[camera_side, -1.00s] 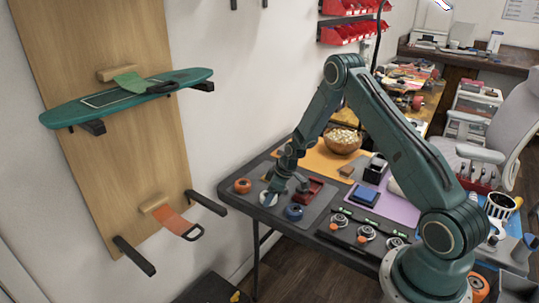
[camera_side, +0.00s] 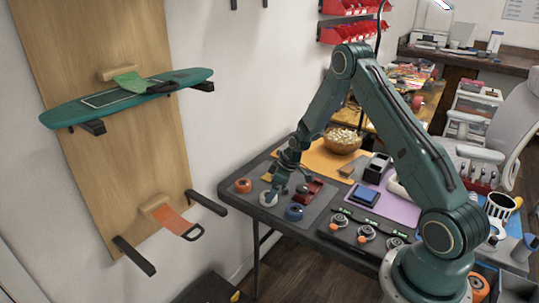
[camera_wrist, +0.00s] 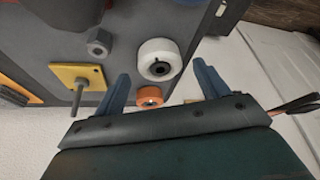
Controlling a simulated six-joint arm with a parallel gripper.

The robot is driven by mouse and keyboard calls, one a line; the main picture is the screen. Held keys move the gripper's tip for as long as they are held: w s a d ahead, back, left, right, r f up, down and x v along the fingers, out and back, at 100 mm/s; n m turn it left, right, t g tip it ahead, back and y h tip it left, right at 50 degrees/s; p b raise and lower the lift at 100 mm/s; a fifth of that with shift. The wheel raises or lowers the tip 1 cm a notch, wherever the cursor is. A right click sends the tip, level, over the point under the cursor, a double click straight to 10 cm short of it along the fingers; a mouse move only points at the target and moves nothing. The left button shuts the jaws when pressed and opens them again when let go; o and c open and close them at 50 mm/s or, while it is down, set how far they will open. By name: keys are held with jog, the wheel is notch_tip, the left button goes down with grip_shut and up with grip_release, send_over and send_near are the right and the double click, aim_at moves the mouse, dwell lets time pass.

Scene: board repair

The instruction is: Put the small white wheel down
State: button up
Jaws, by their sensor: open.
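The small white wheel (camera_wrist: 158,60) lies flat on the grey mat, its dark centre hole facing up in the wrist view. In the side view the white wheel (camera_side: 268,199) sits near the table's left edge. My gripper (camera_wrist: 161,74) is open and empty, its two blue fingers apart on either side of the wheel in the picture. In the side view my gripper (camera_side: 276,188) is just above and beside the wheel; the exact gap between them is too small to tell.
An orange wheel (camera_side: 243,185) and a blue wheel (camera_side: 294,211) lie nearby on the grey mat (camera_side: 322,200). A red truck part (camera_side: 309,190) is just right of my gripper. A yellow plate with a bolt (camera_wrist: 78,77) and a nut (camera_wrist: 99,42) show in the wrist view.

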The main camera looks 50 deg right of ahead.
jog(key=v, duration=0.9)
dwell(0.5)
jog(key=s+a+r+m, duration=0.1)
jog(key=s+a+r, duration=0.25)
jog(key=r, duration=0.35)
jog(key=s+a+r+h, duration=0.1)
jog(key=s+a+r, duration=0.2)
jog(key=a+r, duration=0.25)
jog(key=s+a+r+m, duration=0.1)
jog(key=s+a+r, duration=0.25)
jog(key=r, duration=0.45)
jog(key=s+a+r+m, duration=0.1)
jog(key=s+a+r, duration=0.1)
jog(key=s, duration=0.7)
jog(key=s+a+r+m+t, duration=0.1)
jog(key=s+a, duration=0.3)
jog(key=s, duration=0.5)
jog(key=shift+a+r+h, duration=0.3)
jog(key=shift+r+h, duration=0.1)
jog(key=shift+r, duration=0.45)
